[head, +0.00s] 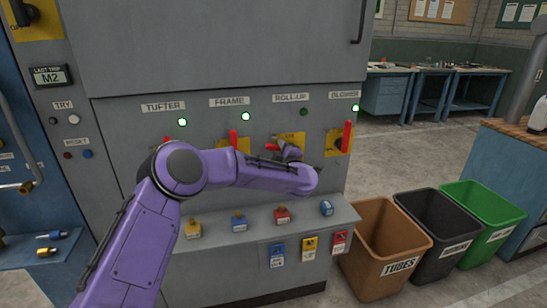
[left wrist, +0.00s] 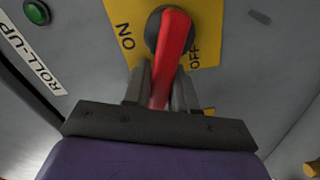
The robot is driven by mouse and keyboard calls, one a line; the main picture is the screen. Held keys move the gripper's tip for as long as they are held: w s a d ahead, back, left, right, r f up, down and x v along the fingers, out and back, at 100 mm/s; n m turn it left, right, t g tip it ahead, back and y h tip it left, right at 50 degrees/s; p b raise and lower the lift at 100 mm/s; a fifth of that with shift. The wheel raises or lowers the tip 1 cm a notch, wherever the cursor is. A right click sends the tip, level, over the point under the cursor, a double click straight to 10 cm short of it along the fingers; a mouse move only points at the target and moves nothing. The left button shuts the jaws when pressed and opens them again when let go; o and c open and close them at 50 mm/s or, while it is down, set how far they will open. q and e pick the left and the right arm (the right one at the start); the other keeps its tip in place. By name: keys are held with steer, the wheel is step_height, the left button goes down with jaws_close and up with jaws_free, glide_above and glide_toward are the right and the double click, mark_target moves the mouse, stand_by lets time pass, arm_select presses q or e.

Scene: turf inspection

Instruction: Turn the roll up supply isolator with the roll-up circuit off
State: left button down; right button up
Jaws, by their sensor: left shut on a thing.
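The roll-up isolator is a yellow plate (head: 297,137) on the grey cabinet, mostly hidden behind my left gripper in the head view. In the left wrist view its red handle (left wrist: 172,50) runs from a dark hub down between my fingers. The word ON is on the plate (left wrist: 146,10) left of the handle, and OFF is close on its right. My left gripper (head: 287,150) is shut on the handle, with one finger on each side, also in the left wrist view (left wrist: 162,92). The roll-up lamp (head: 304,112) is dark green and unlit. My right gripper is not in view.
The frame (head: 233,138) and blower (head: 347,136) isolator handles stand upright on either side, with their lamps lit green. A ledge (head: 345,213) below bears several coloured padlocks, with tags hanging under it. Brown (head: 378,265), black and green bins stand at the right.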

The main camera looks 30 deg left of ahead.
arm_select(q)
steer(key=shift+s+f+n+b, duration=0.1)
steer(key=shift+f+n+b, duration=0.6)
steer(key=shift+n+b, duration=0.15)
steer(key=shift+a+f+n+b, duration=0.1)
steer(key=shift+f+n+b, duration=0.05)
steer(key=shift+n+b, duration=0.55)
steer(key=shift+f+n+b, duration=0.15)
steer(key=shift+n+b, duration=0.4)
steer(key=shift+n, duration=0.1)
steer(key=c, duration=1)
jaws_free()
steer(key=shift+r, duration=0.1)
steer(key=v, duration=1)
steer(key=shift+s+b, duration=0.3)
steer(key=shift+b, duration=0.15)
